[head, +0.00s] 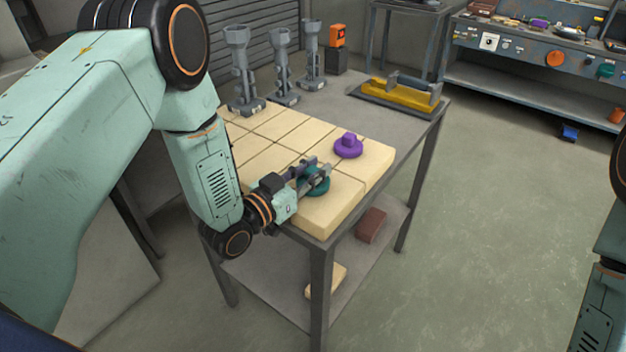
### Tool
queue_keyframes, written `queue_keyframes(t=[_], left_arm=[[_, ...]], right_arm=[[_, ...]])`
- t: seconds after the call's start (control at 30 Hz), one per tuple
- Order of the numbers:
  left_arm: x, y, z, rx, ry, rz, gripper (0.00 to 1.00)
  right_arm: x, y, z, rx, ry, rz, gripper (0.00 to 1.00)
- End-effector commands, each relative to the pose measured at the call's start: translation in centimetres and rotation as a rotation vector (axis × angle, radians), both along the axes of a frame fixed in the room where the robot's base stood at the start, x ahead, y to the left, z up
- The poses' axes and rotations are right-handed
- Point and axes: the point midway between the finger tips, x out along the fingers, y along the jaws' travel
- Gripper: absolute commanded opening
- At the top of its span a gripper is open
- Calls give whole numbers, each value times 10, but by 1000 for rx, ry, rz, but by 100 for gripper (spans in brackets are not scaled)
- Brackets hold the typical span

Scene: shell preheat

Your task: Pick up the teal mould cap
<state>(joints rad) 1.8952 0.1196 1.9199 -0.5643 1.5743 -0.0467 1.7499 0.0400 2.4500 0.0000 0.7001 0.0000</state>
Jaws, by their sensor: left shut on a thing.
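The teal mould cap (317,187) is at the front part of the cream block bed on the table. My left gripper (316,176) reaches in from the left and is shut on the cap, with its fingers at the cap's upper part. The fingers hide part of the cap. The cap is at or just above the block surface; I cannot tell if it touches. My right gripper is not in view; only part of my right arm shows at the right edge.
A purple cap (348,147) sits on the blocks (330,212) behind the teal one. Several grey stands (282,68), an orange device (337,37) and a yellow tool (401,94) stand farther back. A brick (371,225) lies on the lower shelf. The floor at right is mostly clear.

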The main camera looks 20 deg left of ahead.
Motion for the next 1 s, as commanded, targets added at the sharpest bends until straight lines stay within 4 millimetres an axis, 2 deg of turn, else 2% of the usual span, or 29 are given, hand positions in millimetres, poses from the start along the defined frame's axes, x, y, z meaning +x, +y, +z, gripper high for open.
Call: queue_keyframes(t=[0.1, 0.4, 0.53, 0.67, 1.0], left_arm=[[0, 0, -1, 1, 2, 1, 0], [0, 0, 0, 0, 2, 1, 0], [0, 0, 7, 0, 1, 1, 0], [1, 1, 24, -1, -2, 2, 0], [0, 0, 84, 0, -2, 1, 0]], right_arm=[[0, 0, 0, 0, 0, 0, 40], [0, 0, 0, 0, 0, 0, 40], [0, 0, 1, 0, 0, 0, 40], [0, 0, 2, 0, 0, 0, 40], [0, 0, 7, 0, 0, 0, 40]])
